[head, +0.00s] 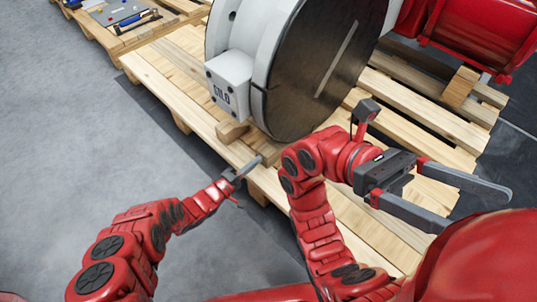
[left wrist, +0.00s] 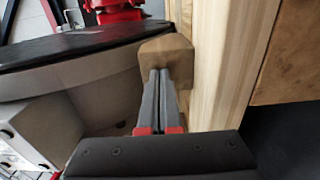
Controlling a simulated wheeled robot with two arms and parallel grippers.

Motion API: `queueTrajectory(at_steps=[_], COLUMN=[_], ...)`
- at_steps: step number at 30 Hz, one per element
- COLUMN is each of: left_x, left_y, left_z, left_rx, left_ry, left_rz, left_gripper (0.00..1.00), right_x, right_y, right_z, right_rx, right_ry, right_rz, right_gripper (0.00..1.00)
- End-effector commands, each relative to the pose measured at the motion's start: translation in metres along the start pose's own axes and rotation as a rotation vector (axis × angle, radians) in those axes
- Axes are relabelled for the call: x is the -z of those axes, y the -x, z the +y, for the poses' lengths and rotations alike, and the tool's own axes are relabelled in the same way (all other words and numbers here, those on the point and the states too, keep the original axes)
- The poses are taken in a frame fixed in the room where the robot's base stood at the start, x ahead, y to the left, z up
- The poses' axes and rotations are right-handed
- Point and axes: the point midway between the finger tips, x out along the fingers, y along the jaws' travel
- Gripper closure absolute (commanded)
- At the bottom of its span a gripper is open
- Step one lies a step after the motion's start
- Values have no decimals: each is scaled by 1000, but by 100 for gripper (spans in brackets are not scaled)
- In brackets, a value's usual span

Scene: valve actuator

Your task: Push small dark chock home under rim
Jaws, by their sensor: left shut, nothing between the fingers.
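The small dark chock (left wrist: 166,54) is a brown wooden block in the left wrist view, just past my left fingertips. In the head view the chock (head: 269,150) shows small on the pallet by the lower rim of the big round valve body (head: 318,75). My left gripper (head: 259,160) is shut and empty, pointing at the chock's near side. In the left wrist view the fingertips (left wrist: 160,74) appear to meet the chock; I cannot tell if they touch. The chock's far side is hidden. My right gripper (head: 462,203) is open and empty at the right.
The valve body lies on a slatted wooden pallet (head: 165,80). Another wooden block (head: 231,131) sits under the pale box (head: 229,82) on its side. Red machinery (head: 480,35) stands at the back right. Grey floor at the left is clear.

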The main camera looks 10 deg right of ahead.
Motion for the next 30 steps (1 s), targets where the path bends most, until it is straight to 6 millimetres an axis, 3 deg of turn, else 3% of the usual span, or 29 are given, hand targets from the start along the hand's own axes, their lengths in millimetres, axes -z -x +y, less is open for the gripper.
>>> queueTrajectory(at_steps=[1, 3, 30], left_x=[0, 0, 0], left_y=[-1, -1, -10], left_z=[0, 0, 0], left_rx=[0, 0, 0], left_ry=[0, 0, 0], left_rz=[0, 0, -1], left_gripper=[100, 100, 100], right_x=[17, 20, 34], right_y=[-9, -10, -23], right_z=[1, 2, 11], right_rx=[-17, -23, -97], right_ry=[-20, -23, -54], right_rz=[77, 93, 211], right_gripper=[2, 2, 2])
